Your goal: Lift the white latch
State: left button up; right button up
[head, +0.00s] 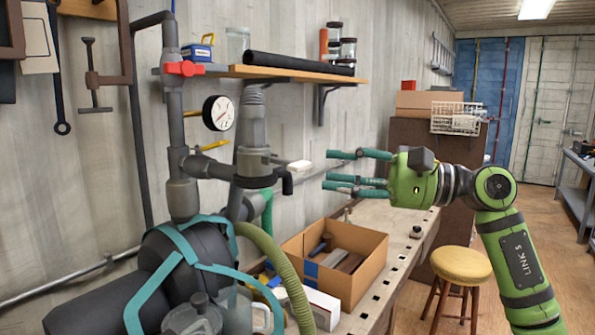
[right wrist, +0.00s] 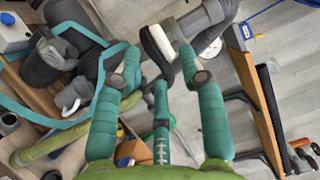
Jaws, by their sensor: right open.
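The white latch (head: 299,165) is a small pale lever sticking out to the right from the grey pipe fitting (head: 254,160) above the workbench. In the right wrist view the latch (right wrist: 157,47) lies just beyond the fingertips, between the two outer fingers. My right gripper (head: 336,169) is open and empty, with its teal fingers pointing left toward the latch and a short gap between them. The right wrist view also shows the gripper (right wrist: 158,72) with its fingers spread. My left gripper is not in view.
A dark pump (head: 190,250) with teal bands stands at the lower left, with a green hose (head: 272,255). An open cardboard box (head: 357,277) sits on the bench below. A wooden shelf (head: 290,74) with jars is above. A stool (head: 460,265) stands at right.

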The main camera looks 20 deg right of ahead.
aim_at(299, 163)
jog(key=shift+w+a+r, duration=0.15)
jog(key=shift+a+r, duration=0.05)
jog(key=shift+a, duration=0.1)
jog(key=p+x, duration=0.3)
jog(key=x, duration=0.2)
jog(key=shift+w+a+p, duration=0.25)
jog(key=shift+a+p, duration=0.05)
jog(key=shift+w+a+f, duration=0.1)
jog(key=shift+w+a, duration=0.05)
grip_shut()
